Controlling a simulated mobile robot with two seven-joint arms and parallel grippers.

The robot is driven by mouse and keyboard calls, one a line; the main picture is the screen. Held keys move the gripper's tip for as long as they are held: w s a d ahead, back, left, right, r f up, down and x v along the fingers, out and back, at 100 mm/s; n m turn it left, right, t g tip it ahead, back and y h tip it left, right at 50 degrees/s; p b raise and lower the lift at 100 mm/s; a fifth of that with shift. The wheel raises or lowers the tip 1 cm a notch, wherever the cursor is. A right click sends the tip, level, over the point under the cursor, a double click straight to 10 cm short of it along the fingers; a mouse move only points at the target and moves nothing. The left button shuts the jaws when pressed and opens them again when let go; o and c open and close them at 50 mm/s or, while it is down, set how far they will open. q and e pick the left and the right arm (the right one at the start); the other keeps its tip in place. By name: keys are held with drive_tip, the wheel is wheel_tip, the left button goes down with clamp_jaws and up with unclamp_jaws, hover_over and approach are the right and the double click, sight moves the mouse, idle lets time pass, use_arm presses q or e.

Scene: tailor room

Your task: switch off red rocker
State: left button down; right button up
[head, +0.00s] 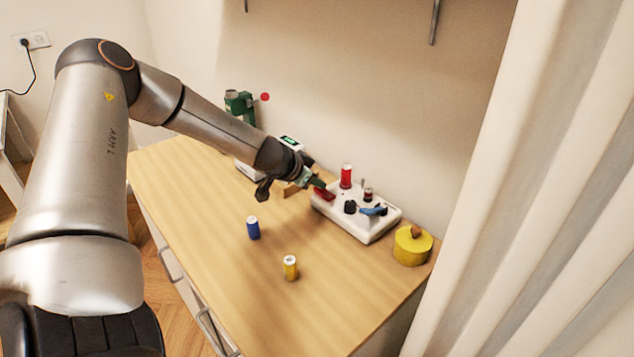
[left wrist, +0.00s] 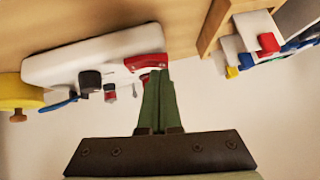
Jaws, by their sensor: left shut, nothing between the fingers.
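The red rocker (head: 324,194) sits at the left end of a white box (head: 368,228) on the wooden table. It also shows in the left wrist view (left wrist: 146,62), on the end of the white box (left wrist: 60,66). My left gripper (head: 318,184) is shut and empty, its green fingertips right at the rocker in the head view. In the left wrist view the shut fingertips (left wrist: 160,74) are at the rocker's edge; I cannot tell whether they press on it. Which way the rocker is tilted is unclear. My right gripper is not in view.
A blue spool (head: 253,228) and a yellow spool (head: 290,267) stand in front. A curtain (head: 530,200) borders the right.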

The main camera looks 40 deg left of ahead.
use_arm(q)
drive_tip(key=shift+a+f+b, duration=0.1)
drive_tip(key=shift+f+b, duration=0.2)
drive_tip(key=shift+f, duration=0.15)
drive_tip(key=shift+a, duration=0.1)
drive_tip(key=shift+s+d+r, duration=0.1)
drive_tip(key=shift+d+r, duration=0.1)
drive_tip(key=shift+d, duration=0.6)
